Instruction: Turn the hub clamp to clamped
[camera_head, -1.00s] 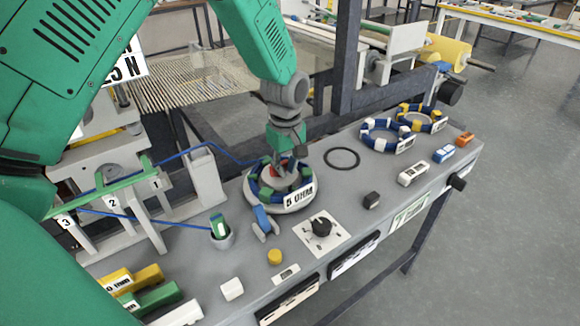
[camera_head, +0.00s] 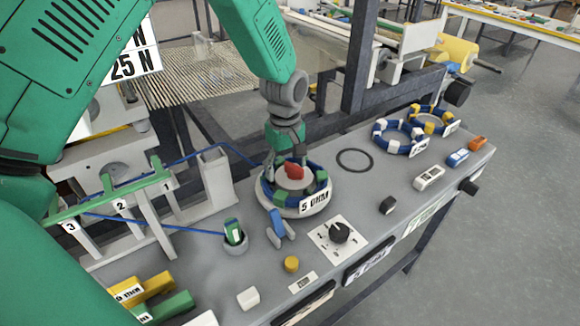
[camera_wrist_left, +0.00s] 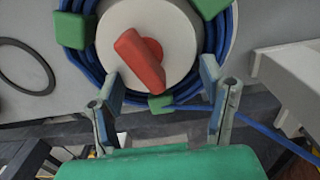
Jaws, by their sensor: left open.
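The hub clamp is a red lever (camera_head: 293,171) on the pale round hub (camera_head: 284,185), inside a ring of blue cord with green blocks. The ring sits on a round base with a "5 OHM" label (camera_head: 314,201). In the left wrist view the red lever (camera_wrist_left: 140,60) lies slanted across the hub face (camera_wrist_left: 177,32). My left gripper (camera_head: 284,165) is at the far side of the hub. My right gripper is not in view.
A blue cord (camera_head: 190,152) runs from the numbered green rack (camera_head: 120,190) to the ring. A grey post (camera_head: 216,175) stands left of the hub. A black knob (camera_head: 340,232), blue clip (camera_head: 277,225) and yellow button (camera_head: 291,264) are in front. A black ring (camera_head: 354,160) lies right.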

